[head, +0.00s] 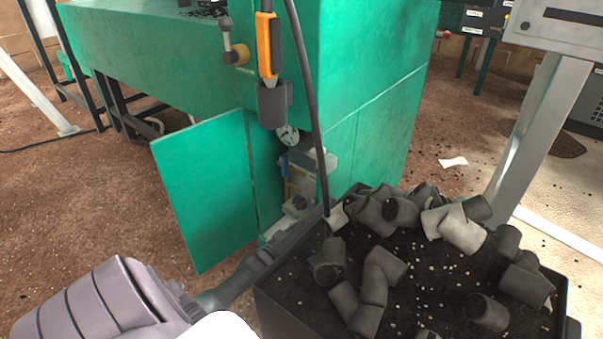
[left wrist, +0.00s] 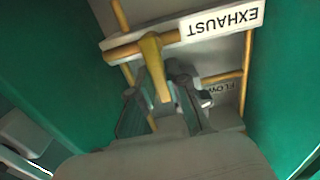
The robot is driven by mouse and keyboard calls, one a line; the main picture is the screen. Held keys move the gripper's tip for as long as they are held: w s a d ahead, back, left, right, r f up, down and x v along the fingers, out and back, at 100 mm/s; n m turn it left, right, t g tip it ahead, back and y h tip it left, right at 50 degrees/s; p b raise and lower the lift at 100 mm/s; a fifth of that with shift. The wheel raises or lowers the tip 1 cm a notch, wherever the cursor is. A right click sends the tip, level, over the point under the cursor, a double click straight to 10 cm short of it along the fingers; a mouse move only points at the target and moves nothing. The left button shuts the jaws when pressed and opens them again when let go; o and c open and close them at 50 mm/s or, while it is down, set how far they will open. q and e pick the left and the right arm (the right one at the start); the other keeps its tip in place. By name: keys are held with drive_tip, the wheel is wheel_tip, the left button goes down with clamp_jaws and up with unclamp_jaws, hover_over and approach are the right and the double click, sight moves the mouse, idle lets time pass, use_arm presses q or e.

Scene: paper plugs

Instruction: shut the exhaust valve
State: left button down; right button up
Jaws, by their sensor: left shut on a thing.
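The exhaust valve's yellow lever (left wrist: 155,68) shows in the left wrist view, on a yellow pipe beside an upside-down white EXHAUST label (left wrist: 222,26). The lever runs down the picture, across the line of that pipe. My left gripper (left wrist: 163,92) is shut on the lever, one dark finger on each side. In the head view my left arm reaches from the lower left into the open green cabinet (head: 366,130). The gripper's tips and the lever cannot be made out clearly there. My right gripper is in neither view.
A black bin (head: 283,303) of dark paper plugs stands close on the right. A black cable (head: 310,100) hangs in front.

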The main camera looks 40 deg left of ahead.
use_arm(q)
drive_tip(key=c, duration=1.1)
unclamp_jaws()
drive_tip(key=shift+c, duration=0.2)
drive_tip(key=s+d, duration=0.1)
drive_tip(key=s, duration=1.1)
drive_tip(key=shift+d, duration=0.15)
